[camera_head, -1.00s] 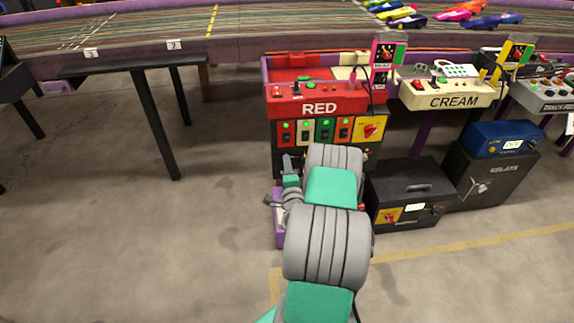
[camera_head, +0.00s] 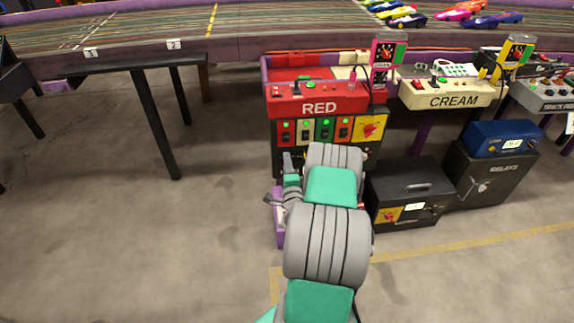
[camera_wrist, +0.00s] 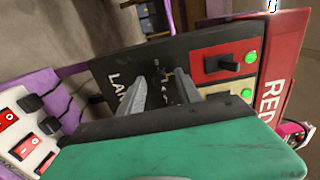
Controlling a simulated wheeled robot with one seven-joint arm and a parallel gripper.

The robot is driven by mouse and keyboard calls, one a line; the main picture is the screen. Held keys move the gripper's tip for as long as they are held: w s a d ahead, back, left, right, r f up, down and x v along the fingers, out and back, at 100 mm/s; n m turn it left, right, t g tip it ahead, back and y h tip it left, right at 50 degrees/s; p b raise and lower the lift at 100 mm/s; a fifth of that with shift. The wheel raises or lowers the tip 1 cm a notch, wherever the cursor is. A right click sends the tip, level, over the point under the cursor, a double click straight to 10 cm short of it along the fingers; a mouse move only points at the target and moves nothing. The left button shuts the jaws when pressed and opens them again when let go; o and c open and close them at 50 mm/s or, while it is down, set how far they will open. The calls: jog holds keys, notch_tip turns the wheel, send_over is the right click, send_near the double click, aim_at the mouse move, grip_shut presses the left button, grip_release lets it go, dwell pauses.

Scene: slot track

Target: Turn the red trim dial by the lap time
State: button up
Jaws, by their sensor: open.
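My gripper (camera_wrist: 160,92) is open in the wrist view, its two grey fingers apart in front of a black panel (camera_wrist: 110,68) with partly hidden "LAN" lettering. A small dark fitting with a yellow mark (camera_wrist: 163,74) shows between the fingertips; I cannot tell whether it is a dial, or whether the fingers touch it. In the head view my arm covers the lower part of the RED station (camera_head: 318,108). A red dial on a yellow plate (camera_head: 369,129) sits at that station's right. Another red dial on a yellow plate (camera_head: 388,215) sits beside a small display (camera_head: 415,206). I cannot read any lap time.
A black switch on a red plate (camera_wrist: 222,65) is close to the right of the fingers. A purple-edged box with red rocker switches (camera_wrist: 22,133) is at the left. A black case (camera_head: 410,185) stands right of my arm.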

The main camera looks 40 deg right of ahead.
jog(key=b+v, duration=0.1)
jog(key=v, duration=0.6)
jog(key=shift+s+a, duration=0.25)
jog(key=shift+s, duration=0.05)
